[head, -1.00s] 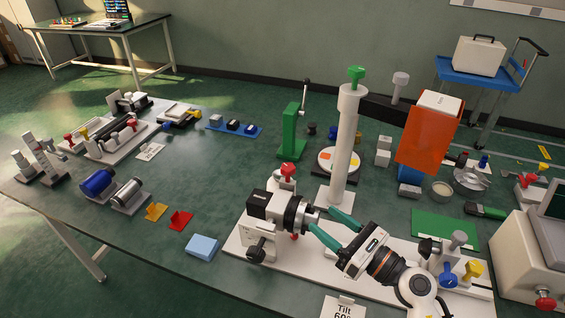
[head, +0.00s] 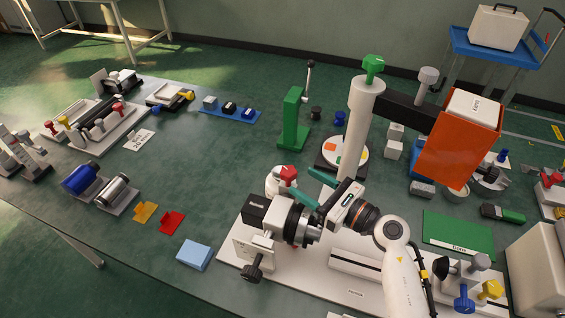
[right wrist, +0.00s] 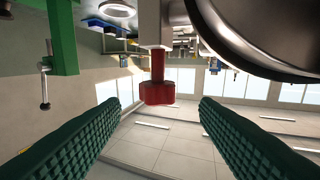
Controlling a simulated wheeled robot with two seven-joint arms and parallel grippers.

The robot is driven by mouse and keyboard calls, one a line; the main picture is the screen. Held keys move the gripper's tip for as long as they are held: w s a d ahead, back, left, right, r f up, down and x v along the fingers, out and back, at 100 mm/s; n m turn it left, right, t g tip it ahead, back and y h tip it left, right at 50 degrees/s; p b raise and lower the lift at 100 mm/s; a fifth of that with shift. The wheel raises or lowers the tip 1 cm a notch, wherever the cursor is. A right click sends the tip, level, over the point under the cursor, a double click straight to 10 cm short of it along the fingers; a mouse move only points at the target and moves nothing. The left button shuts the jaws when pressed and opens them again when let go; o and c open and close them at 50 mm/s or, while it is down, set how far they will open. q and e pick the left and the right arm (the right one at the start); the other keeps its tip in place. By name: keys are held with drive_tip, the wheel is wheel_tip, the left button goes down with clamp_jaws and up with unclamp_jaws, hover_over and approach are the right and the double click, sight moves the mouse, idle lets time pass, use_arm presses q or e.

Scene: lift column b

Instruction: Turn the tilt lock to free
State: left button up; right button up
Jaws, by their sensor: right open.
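A red knob (head: 288,173) sits on a white post of the instrument on the white base plate (head: 330,290); I take it for the tilt lock, though no label on it is readable. The right wrist view shows this red knob (right wrist: 157,90) between my finger lines, with clear gaps on both sides. My right gripper (head: 309,196) is open and empty, its green fingers pointing left toward the knob; contact is not visible. A black camera-like body (head: 275,213) stands in front, partly hiding the fingers. My left gripper is not in view.
A white column (head: 357,125) with a green top knob rises behind the gripper, carrying an orange box (head: 455,150) on its arm. A black side knob (head: 254,273) is at the front left. A blue block (head: 194,254) lies left, with bare table around it.

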sight(282, 169)
drive_tip(key=x, duration=0.6)
drive_tip(key=shift+w+a+p, duration=0.2)
drive_tip(key=shift+w+p, duration=0.1)
drive_tip(key=shift+p, duration=0.1)
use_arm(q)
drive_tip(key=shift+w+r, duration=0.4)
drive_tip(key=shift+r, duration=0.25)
use_arm(e)
drive_tip(key=shift+w+a, duration=0.4)
drive_tip(key=shift+a, duration=0.15)
drive_tip(key=shift+c, duration=0.5)
drive_tip(key=c, duration=0.9)
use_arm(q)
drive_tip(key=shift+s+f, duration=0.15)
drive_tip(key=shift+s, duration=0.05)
use_arm(e)
drive_tip(key=shift+f, duration=0.1)
